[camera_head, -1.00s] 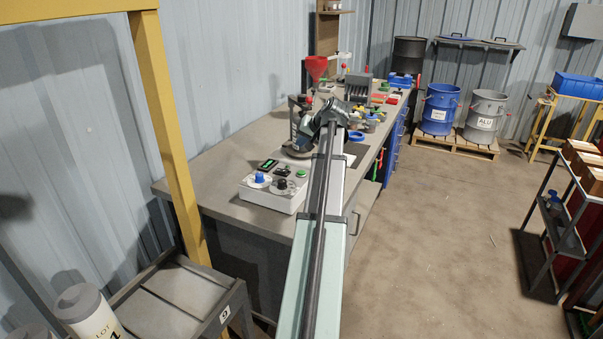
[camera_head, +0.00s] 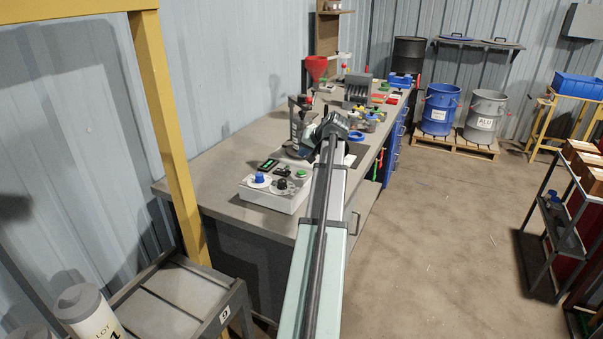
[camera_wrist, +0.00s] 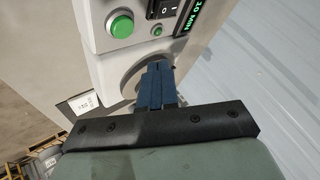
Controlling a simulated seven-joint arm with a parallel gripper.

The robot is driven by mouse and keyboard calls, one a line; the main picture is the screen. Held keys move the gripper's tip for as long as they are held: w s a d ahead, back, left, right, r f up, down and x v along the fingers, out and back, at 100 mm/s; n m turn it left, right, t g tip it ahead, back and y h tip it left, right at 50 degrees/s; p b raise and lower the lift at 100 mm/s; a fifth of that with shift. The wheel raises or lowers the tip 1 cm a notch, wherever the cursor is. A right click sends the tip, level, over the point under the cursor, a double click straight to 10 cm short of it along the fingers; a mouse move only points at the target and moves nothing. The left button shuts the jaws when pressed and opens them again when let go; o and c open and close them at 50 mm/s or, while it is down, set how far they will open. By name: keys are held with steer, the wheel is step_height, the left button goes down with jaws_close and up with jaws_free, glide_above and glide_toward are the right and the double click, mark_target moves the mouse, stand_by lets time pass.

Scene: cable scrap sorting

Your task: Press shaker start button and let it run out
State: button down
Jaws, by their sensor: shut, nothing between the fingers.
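The shaker control box (camera_head: 270,198) is a white box on the near end of the bench. In the head view it has a blue knob (camera_head: 259,178), a black knob (camera_head: 281,185) and a green button (camera_head: 301,173). In the wrist view the large green start button (camera_wrist: 120,25) is beside a black rocker switch (camera_wrist: 160,9) and a lit green display (camera_wrist: 188,18) whose text ends in MIN. My gripper (camera_wrist: 158,70) is shut and empty. Its blue fingertips show in front of a round grey dial (camera_wrist: 128,72), below the button in that picture; contact cannot be told.
The corrugated wall (camera_head: 235,70) borders the bench on the left; open floor (camera_head: 430,240) lies to the right.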

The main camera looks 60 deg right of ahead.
mark_target(304, 173)
steer(key=shift+f, duration=2.15)
stand_by(0.5)
steer(key=shift+f, duration=0.4)
steer(key=shift+f, duration=0.45)
stand_by(1.0)
steer(key=shift+r, duration=3.35)
